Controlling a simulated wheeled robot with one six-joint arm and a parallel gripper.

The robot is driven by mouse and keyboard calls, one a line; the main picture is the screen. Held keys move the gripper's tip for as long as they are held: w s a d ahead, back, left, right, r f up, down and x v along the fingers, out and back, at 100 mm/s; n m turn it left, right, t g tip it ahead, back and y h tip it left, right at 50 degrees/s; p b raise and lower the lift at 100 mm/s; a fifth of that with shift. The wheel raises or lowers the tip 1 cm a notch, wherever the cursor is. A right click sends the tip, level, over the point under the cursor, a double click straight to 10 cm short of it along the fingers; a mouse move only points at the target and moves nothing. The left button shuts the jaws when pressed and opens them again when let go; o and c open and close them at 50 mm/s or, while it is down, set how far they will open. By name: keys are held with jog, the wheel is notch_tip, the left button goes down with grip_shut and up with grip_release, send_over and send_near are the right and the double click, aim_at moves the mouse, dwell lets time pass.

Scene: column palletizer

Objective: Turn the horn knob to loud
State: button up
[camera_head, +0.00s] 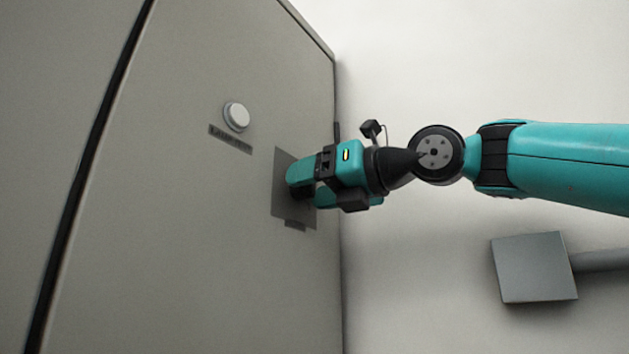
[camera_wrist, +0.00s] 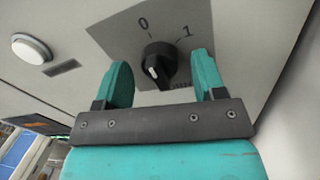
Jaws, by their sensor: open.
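The black rotary knob (camera_wrist: 158,62) sits on a grey plate (camera_wrist: 105,33) marked 0 and 1 in the wrist view. A white mark shows on its lower-left side, away from both numerals. Small lettering below the knob is too blurred to read. My gripper (camera_wrist: 163,70) is open, with one teal finger on either side of the knob and visible gaps. I cannot tell how deep the fingertips reach. In the head view my gripper (camera_head: 304,184) is in front of the plate (camera_head: 284,205) and hides the knob.
A round white button (camera_head: 236,116) with a dark label is on the same grey cabinet (camera_head: 170,240), left of the plate; it also shows in the wrist view (camera_wrist: 32,48). The cabinet's edge is close to the plate's right. A grey square piece (camera_head: 534,267) is at lower right.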

jog(key=c, duration=0.9)
